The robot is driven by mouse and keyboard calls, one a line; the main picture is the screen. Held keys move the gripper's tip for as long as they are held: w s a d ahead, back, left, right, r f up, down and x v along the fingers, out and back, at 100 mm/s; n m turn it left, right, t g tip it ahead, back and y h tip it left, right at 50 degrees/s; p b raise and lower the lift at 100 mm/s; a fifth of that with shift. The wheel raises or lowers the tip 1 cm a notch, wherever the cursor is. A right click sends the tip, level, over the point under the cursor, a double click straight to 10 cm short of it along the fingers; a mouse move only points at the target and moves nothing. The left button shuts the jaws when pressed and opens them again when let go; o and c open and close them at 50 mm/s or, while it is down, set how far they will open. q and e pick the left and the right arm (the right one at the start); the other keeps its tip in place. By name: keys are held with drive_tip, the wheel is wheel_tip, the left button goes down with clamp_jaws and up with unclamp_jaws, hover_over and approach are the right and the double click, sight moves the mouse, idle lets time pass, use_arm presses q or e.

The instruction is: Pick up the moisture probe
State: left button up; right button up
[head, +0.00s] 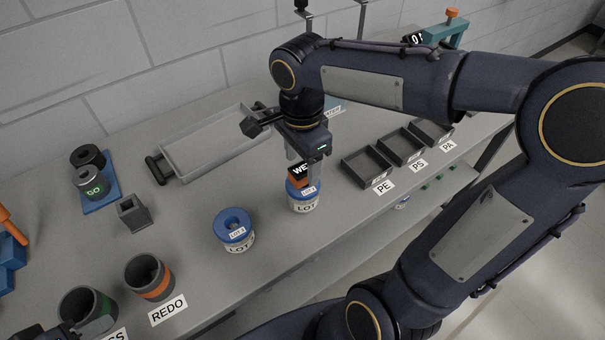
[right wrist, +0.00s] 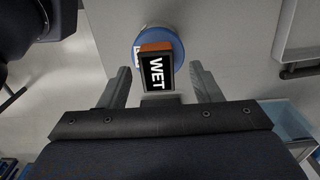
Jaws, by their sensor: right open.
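The moisture probe (head: 299,176) has an orange and black head with a "WET" display and stands in the blue-topped lot drum (head: 304,201). In the right wrist view the probe (right wrist: 155,68) shows its display, with the drum's blue lid (right wrist: 172,38) behind it. My right gripper (head: 300,160) is over the drum, pointing down. In the right wrist view its open fingers (right wrist: 160,78) stand on either side of the probe's head, with gaps visible. The probe's lower part is hidden. My left gripper (head: 48,333) shows only partly at the bottom left edge.
A second lot drum (head: 234,232) stands left of the probe. REDO cup (head: 150,277) and a green-banded cup (head: 88,308) are at front left. A grey tray (head: 215,145) lies behind; PE, PS and PA bins (head: 367,167) are at right. Bench between is mostly clear.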

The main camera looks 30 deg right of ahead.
sight(303, 170)
drive_tip(key=shift+s+f, duration=0.15)
drive_tip(key=shift+f, duration=1.4)
drive_tip(key=shift+c, duration=0.5)
drive_tip(key=shift+r, duration=0.1)
drive_tip(key=c, duration=1)
